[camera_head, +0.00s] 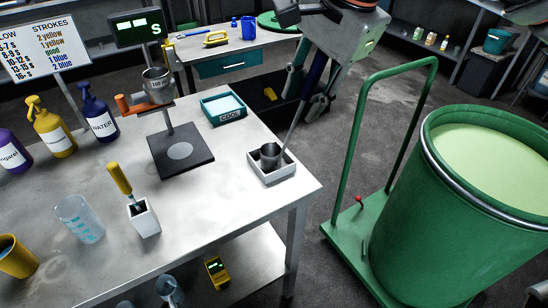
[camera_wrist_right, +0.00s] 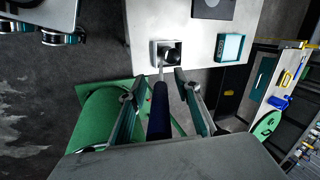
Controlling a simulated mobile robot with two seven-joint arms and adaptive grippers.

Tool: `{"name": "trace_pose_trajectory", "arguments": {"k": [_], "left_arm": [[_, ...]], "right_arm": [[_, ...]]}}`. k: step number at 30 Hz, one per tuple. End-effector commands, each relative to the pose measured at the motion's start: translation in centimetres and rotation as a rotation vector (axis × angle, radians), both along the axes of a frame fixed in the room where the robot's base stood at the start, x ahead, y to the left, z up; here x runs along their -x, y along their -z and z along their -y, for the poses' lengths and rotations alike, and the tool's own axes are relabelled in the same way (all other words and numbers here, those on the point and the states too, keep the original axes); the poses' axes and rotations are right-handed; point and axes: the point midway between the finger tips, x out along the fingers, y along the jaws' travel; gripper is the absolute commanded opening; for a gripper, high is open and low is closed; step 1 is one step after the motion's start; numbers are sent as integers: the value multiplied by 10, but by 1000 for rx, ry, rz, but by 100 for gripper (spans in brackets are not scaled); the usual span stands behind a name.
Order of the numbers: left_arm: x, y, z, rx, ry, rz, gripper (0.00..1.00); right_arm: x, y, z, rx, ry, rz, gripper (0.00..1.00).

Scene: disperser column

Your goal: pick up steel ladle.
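The steel ladle (camera_head: 270,154) stands with its dark cup in a small white square tray at the table's right front corner. Its thin handle leans up to the right and ends in a dark blue grip (camera_head: 314,73). My right gripper (camera_head: 305,94) is above and beyond the tray, at the handle. In the right wrist view the blue grip (camera_wrist_right: 159,112) lies between the fingers of the right gripper (camera_wrist_right: 155,78), with gaps visible on both sides. The gripper is open. The ladle's cup (camera_wrist_right: 169,54) shows in its tray past the fingertips. My left gripper is in neither view.
A green drum (camera_head: 400,220) on a green trolley stands right of the table. The tabletop holds a teal-rimmed tray (camera_head: 223,108), a scale plate (camera_head: 180,152), a white holder (camera_head: 144,220), a beaker (camera_head: 79,219) and pump bottles (camera_head: 54,130). A bench (camera_head: 226,62) stands behind.

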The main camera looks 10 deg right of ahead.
Motion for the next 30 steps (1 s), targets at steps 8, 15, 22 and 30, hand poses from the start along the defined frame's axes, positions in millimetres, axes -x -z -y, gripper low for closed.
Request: {"name": "trace_pose_trajectory", "arguments": {"k": [8,15,22,30], "left_arm": [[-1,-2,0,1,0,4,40],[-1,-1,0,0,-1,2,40],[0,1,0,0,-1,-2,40],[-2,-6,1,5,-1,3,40]], "right_arm": [[0,-1,0,0,0,0,0],[0,-1,0,-1,0,2,0],[0,-6,0,-1,0,2,0],[0,-43,0,-2,1,8,0]]}}
